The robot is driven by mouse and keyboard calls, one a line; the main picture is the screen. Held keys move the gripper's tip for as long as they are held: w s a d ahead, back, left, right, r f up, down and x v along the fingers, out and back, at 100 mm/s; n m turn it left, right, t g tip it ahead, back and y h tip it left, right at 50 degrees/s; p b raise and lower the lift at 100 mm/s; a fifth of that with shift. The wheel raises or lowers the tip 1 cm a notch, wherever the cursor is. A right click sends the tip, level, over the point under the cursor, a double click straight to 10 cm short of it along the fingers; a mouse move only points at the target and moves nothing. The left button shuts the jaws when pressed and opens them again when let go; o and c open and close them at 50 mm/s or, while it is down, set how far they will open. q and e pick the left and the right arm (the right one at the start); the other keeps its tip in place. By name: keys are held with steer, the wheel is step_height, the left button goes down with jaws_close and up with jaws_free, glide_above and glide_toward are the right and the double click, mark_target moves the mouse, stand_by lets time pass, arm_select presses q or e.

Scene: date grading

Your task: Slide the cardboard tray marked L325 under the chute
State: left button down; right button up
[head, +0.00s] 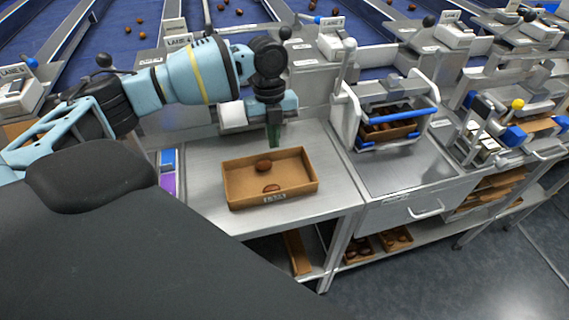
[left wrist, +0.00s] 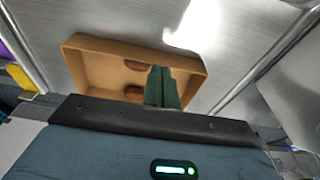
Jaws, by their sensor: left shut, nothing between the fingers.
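The brown cardboard tray (head: 233,200) sits on the steel bench in the middle of the head view. A small label is on its front wall, too small to read surely. Two dark dates lie inside it. The tray also shows in the left wrist view (left wrist: 80,62). My left gripper (head: 274,144) points down just behind the tray's far wall, its green fingers shut and empty. In the left wrist view the fingers (left wrist: 161,85) overlap the tray's near rim; whether they touch it I cannot tell. I cannot surely pick out the chute. My right gripper is not in view.
A metal press-like fixture with a blue bar (head: 390,117) stands to the right, holding a box of dates. A blue and purple item (head: 168,170) lies at the bench's left edge. Bare bench (head: 205,160) shows left of the tray. Boxes (head: 396,239) sit on the lower shelf.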

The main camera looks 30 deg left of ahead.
arm_select(q)
steer(key=p, duration=0.3)
glide_above(286, 197)
steer(key=shift+w+a+r, duration=0.1)
steer(key=shift+w+r, duration=0.1)
steer(key=shift+w, duration=0.1)
steer(key=shift+f, duration=1.05)
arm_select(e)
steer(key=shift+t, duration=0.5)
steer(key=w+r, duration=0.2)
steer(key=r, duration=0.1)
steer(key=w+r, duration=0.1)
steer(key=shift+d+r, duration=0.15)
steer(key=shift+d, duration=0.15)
arm_select(q)
steer(key=shift+f, duration=0.1)
